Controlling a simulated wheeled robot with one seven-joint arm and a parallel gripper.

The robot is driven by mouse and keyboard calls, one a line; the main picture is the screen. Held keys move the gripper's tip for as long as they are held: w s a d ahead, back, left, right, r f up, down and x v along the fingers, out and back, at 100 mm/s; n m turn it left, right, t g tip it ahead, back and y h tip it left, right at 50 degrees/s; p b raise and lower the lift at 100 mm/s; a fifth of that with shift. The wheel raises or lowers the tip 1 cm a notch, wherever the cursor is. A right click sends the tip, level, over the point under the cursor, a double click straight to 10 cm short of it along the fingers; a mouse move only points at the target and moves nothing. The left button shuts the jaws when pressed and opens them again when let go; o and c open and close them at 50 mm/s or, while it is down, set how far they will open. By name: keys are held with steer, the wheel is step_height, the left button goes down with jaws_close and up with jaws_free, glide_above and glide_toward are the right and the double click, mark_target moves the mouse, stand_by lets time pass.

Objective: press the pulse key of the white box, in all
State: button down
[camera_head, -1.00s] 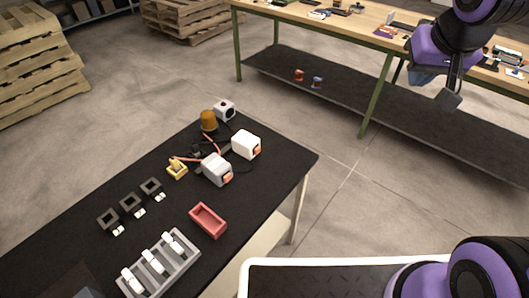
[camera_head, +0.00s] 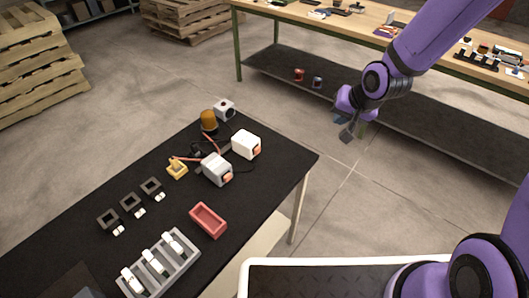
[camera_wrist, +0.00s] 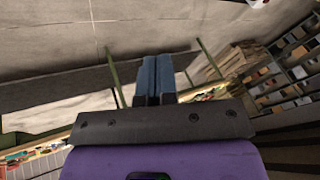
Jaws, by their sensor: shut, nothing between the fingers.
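The white box (camera_head: 246,144) stands on the black table toward its far right side. An orange key (camera_head: 257,150) shows on its front face. A greyer box (camera_head: 216,168) with a similar orange key (camera_head: 228,177) stands just in front and left of it. My gripper (camera_head: 346,136) is shut and empty, in the air right of the table and well apart from the white box. In the wrist view the blue-grey fingers (camera_wrist: 156,72) are together. A small piece of a white object shows at the top right edge there; I cannot tell which.
An amber lamp (camera_head: 208,121), a light box with a round dark opening (camera_head: 225,110), a yellow part (camera_head: 177,169) and cables surround the boxes. A red tray (camera_head: 208,220) and grey rack (camera_head: 160,265) stand nearer. A long workbench (camera_head: 375,42) lies behind my arm.

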mark_target(258, 153)
steer(key=a+f+m+y, duration=0.4)
steer(key=a+f, duration=0.6)
steer(key=f, duration=0.3)
steer(key=shift+s+a+f+m+y, duration=0.3)
steer(key=shift+s+a+f+y, duration=0.1)
steer(key=shift+s+y, duration=0.1)
steer(key=shift+w, duration=0.1)
steer(key=x, duration=0.9)
steer(key=shift+w, duration=0.1)
steer(key=w+a, duration=0.2)
steer(key=shift+a+f, duration=0.25)
steer(key=shift+a, duration=0.05)
steer(key=shift+w+a, duration=0.35)
steer(key=shift+a, duration=0.15)
steer(key=shift+a, duration=0.1)
